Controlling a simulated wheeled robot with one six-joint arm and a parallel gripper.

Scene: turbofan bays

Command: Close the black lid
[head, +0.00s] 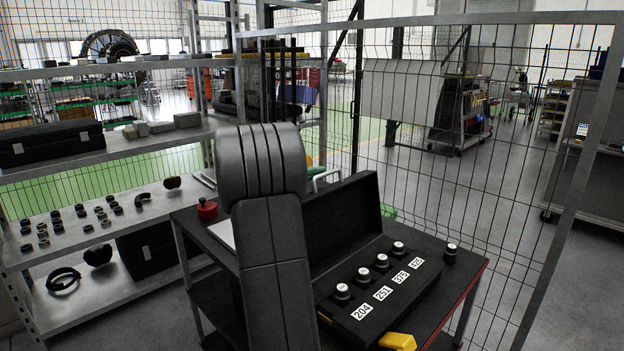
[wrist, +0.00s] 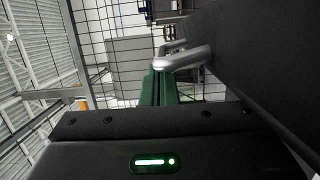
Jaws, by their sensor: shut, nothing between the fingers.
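A black case (head: 372,318) lies on a dark table, holding several black knobs (head: 364,274) with silver tops above white number labels. Its black lid (head: 346,226) stands open, upright along the back edge. In the wrist view the large dark panel (wrist: 262,55) on the right appears to be the lid. A silver handle (wrist: 182,60) stands out beside it; a silver handle (head: 325,178) also shows by the lid in the head view. My gripper (wrist: 163,74) has its green fingers shut and empty, close to the handle; contact cannot be told.
A yellow object (head: 398,341) lies at the case's front edge. A black knob (head: 450,254) stands right of the case. A red-topped item (head: 207,209) is at the table's left. Wire fencing (head: 480,150) stands behind; a shelf (head: 100,150) with parts is left.

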